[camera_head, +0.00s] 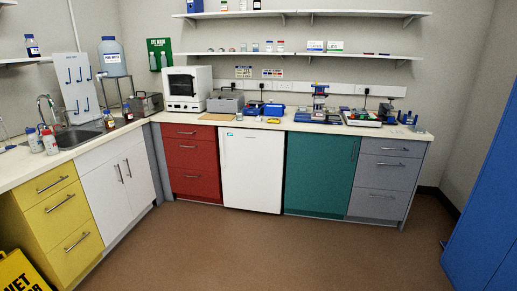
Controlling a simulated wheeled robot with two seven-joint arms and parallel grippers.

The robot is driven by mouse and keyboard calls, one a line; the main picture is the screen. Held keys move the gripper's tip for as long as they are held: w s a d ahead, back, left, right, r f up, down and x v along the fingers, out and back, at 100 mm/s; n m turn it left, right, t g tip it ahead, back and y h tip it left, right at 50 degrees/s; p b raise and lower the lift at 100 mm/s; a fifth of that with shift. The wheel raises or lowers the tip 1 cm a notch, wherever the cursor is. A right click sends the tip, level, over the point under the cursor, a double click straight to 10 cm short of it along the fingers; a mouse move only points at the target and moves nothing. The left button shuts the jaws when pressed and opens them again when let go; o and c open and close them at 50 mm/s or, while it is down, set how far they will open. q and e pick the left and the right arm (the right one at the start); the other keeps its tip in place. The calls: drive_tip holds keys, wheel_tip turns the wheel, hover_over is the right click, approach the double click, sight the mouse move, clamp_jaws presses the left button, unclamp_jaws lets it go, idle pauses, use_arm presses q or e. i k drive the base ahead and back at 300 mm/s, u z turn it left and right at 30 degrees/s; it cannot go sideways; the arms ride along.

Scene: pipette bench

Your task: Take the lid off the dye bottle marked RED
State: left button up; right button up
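Neither of my grippers is in view. I cannot pick out a dye bottle marked RED, as the labels are too small to read. Amber bottles with labels (108,119) stand on the left counter beside the sink. A white bottle with a red cap (50,143) and one with a blue top (35,142) stand nearer on the same counter. Small items sit by a blue rack (318,113) on the back bench, too small to tell apart.
The back bench (420,132) carries a white oven (187,88), a grey bath (225,101) and a balance (361,118). The brown floor (270,245) is clear in the middle. A yellow wet-floor sign (20,272) stands at lower left, a blue cabinet (485,215) at right.

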sight(128, 113)
drive_tip(key=z, duration=0.4)
drive_tip(key=i, duration=2.2)
drive_tip(key=u, duration=0.2)
drive_tip(key=i, duration=1.35)
drive_tip(key=u, duration=1.7)
drive_tip(key=i, duration=0.9)
drive_tip(key=u, duration=0.8)
